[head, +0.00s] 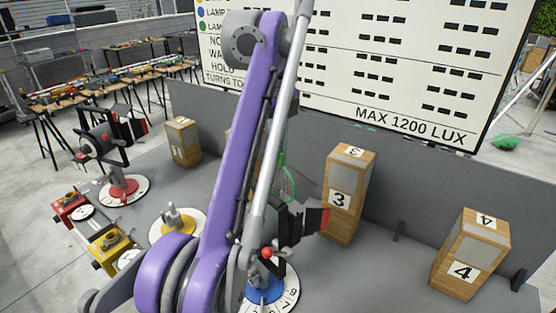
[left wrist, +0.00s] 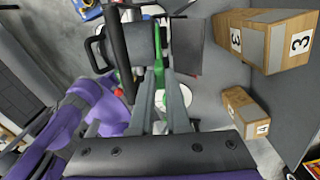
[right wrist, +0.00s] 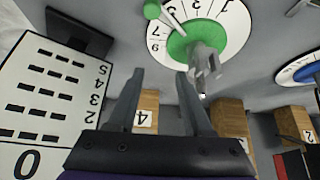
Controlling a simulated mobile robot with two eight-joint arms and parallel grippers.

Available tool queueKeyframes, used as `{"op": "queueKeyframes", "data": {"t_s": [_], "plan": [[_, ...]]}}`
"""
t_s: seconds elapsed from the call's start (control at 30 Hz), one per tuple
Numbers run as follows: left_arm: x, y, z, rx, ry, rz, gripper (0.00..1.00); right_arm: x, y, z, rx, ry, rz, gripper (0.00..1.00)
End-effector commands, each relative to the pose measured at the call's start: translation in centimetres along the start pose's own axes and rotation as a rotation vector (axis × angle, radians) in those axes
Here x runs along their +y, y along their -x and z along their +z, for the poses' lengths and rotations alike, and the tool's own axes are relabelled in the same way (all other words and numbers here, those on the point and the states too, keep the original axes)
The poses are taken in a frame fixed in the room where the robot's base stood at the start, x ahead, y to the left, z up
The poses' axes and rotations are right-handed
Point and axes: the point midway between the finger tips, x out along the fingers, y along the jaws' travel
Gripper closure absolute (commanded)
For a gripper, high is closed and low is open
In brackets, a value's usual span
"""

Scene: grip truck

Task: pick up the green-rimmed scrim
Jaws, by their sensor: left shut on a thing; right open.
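The green-rimmed scrim (head: 284,182) shows in the head view as a green oval with mesh, just right of my purple left arm. In the left wrist view a green strip of it (left wrist: 159,66) lies between the fingers of my left gripper (left wrist: 161,92), which is shut on it. In the head view my arm hides most of that gripper. A black lamp head with red-edged flaps (head: 300,224) stands just below the scrim, over a blue dial base (head: 266,290); I cannot tell whether scrim and lamp touch. My right gripper (right wrist: 158,88) is open and empty.
Wooden blocks numbered 3 (head: 340,195) and 4 (head: 470,255) stand on the grey table at right. A lamp on a red dial (head: 123,190) and a yellow dial base (head: 178,228) are at left. The right wrist view shows a green dial (right wrist: 200,38).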

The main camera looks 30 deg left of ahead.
Motion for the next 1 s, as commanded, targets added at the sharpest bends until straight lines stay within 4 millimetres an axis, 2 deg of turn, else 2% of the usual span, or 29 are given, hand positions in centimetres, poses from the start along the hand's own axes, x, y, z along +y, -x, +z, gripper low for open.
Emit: {"op": "queueKeyframes", "data": {"t_s": [0.03, 0.1, 0.27, 0.5, 0.7, 0.8, 1.0], "plan": [[-0.1, 1.4, 0.0, -0.002, 0.0, -0.006, 1.0, 0.0, 0.4, -0.9, 0.012, 0.0, 0.0, 0.5], [-0.5, 0.7, -1.8, 0.0, -0.006, 0.0, 1.0, 0.0, 0.1, -0.2, 0.002, 0.0, 0.0, 0.5], [-1.4, 0.4, -5.3, 0.001, -0.007, 0.002, 1.0, 0.0, -0.2, 0.4, -0.004, 0.0, 0.0, 0.5], [-3.0, 0.5, -11.1, 0.001, -0.007, 0.001, 1.0, 0.0, -0.3, 0.6, -0.007, 0.0, 0.0, 0.5], [-4.0, 0.6, -14.9, 0.0, -0.005, 0.0, 1.0, 0.0, -0.2, 0.5, -0.006, 0.0, 0.0, 0.5], [-4.3, 0.6, -16.2, 0.0, -0.004, 0.0, 1.0, 0.0, -0.2, 0.5, -0.005, 0.0, 0.0, 0.5], [-4.6, 0.5, -17.3, 0.0, -0.001, 0.0, 1.0, 0.0, -0.2, 0.4, -0.005, 0.0, 0.0, 0.5]]}}
